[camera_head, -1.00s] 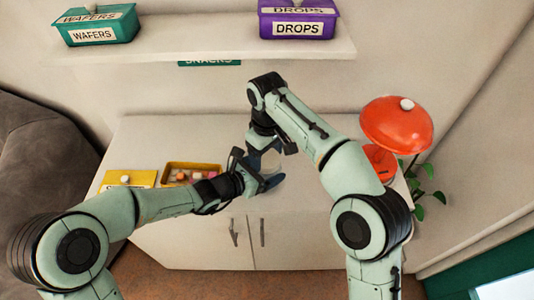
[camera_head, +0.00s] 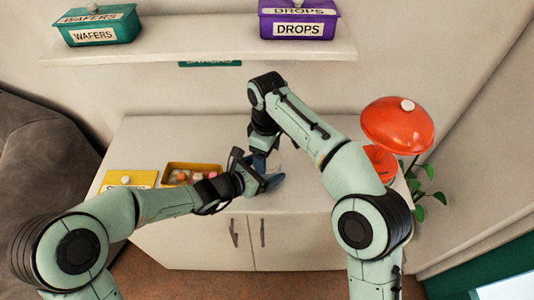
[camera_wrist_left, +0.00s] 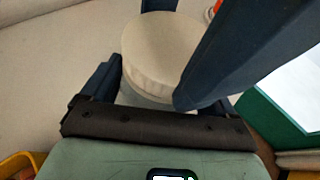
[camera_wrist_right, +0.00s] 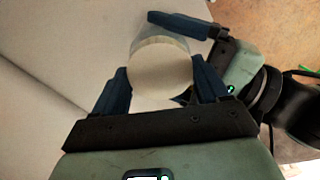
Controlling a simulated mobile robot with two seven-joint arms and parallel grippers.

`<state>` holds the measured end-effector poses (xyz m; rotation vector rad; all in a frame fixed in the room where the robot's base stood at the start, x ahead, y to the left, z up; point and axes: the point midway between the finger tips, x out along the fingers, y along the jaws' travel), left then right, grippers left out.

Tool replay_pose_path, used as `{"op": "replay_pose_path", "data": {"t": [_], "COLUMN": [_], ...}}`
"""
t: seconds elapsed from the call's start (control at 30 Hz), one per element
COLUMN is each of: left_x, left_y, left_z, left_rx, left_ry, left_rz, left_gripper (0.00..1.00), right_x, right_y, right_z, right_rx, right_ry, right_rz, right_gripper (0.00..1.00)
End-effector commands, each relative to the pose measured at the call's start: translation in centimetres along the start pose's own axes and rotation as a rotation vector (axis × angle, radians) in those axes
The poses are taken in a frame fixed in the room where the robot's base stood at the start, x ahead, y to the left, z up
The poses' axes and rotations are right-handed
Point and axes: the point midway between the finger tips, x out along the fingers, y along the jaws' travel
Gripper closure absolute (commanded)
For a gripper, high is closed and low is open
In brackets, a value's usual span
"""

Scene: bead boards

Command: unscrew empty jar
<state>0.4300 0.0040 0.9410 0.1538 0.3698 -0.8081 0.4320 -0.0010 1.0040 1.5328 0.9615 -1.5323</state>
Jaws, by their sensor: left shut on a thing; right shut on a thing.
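A clear jar with a round cream lid (camera_wrist_right: 160,70) stands between my two grippers. The lid also shows in the left wrist view (camera_wrist_left: 162,50), with a strip of pale glass (camera_wrist_left: 132,97) below it. My right gripper (camera_wrist_right: 163,88) has a finger on each side of the lid and is shut on it. My left gripper (camera_head: 270,180) comes in from the left and is shut on the jar's body below the lid. In the head view the grippers largely hide the jar. I see no contents in the visible glass.
A yellow tray (camera_head: 166,179) of small coloured pieces and a yellow labelled item (camera_head: 128,178) stand left on the cabinet (camera_head: 200,130). A red domed thing (camera_head: 396,122) and a plant (camera_head: 428,180) are at right. A shelf (camera_head: 200,44) above holds WAFERS (camera_head: 98,30) and DROPS (camera_head: 298,22) boxes.

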Motion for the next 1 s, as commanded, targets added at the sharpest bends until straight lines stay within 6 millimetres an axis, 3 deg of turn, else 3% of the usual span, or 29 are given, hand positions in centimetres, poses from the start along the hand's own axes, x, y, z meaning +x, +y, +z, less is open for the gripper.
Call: {"op": "replay_pose_path", "data": {"t": [0.5,0.87,1.0], "left_x": [-0.1,0.0,0.0], "left_y": [0.3,0.0,-0.1], "left_z": [-0.3,-0.3,-0.3], "left_rx": [-0.006,-0.003,-0.003], "left_ry": [0.008,0.007,0.007], "left_rz": [0.006,0.000,-0.001], "left_gripper": [0.97,0.97,0.97], "right_x": [-2.0,-2.1,-3.3], "right_y": [0.0,0.0,0.0], "right_z": [0.1,0.0,-0.1], "right_rx": [0.002,0.000,0.000], "right_ry": [0.001,0.002,0.005], "right_rz": [0.002,0.001,0.003], "right_gripper": [0.63,0.63,0.63]}}
